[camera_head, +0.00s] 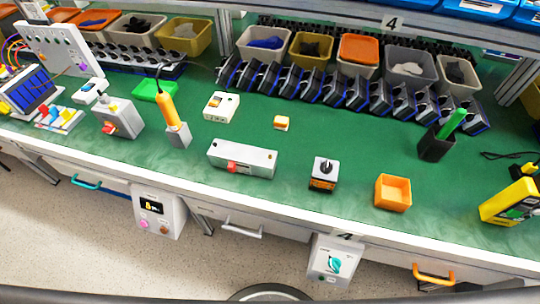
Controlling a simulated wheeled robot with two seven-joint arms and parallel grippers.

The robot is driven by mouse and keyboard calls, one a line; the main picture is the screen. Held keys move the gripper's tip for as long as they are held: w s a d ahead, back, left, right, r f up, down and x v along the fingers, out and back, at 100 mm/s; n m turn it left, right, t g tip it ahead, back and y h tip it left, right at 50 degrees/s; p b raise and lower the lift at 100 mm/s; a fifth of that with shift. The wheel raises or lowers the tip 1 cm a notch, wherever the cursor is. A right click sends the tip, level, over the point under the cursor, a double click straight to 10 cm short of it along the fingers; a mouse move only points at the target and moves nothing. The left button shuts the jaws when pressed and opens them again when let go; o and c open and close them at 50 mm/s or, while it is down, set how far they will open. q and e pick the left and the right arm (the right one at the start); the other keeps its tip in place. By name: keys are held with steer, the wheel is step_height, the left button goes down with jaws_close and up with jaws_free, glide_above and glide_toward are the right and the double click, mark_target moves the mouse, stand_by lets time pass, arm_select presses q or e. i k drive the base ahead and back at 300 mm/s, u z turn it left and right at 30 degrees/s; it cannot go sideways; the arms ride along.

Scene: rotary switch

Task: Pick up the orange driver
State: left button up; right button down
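The orange driver (168,108) stands nearly upright, tilted slightly, on the left half of the green bench. Its lower end sits in a small grey holder (179,136), so its tip is hidden. A thin dark cord or shaft rises from its top.
A green block (152,90) lies behind the driver, and a grey box with a red button (118,118) stands left of it. A long grey box (242,158) lies to the right. An orange tray (393,192) and a dark cup (435,146) stand farther right. Parts bins line the back.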

mark_target(163, 99)
steer(key=u, duration=0.85)
steer(key=k, duration=1.55)
steer(key=z, duration=0.85)
steer(key=i, duration=1)
steer(key=u, duration=0.05)
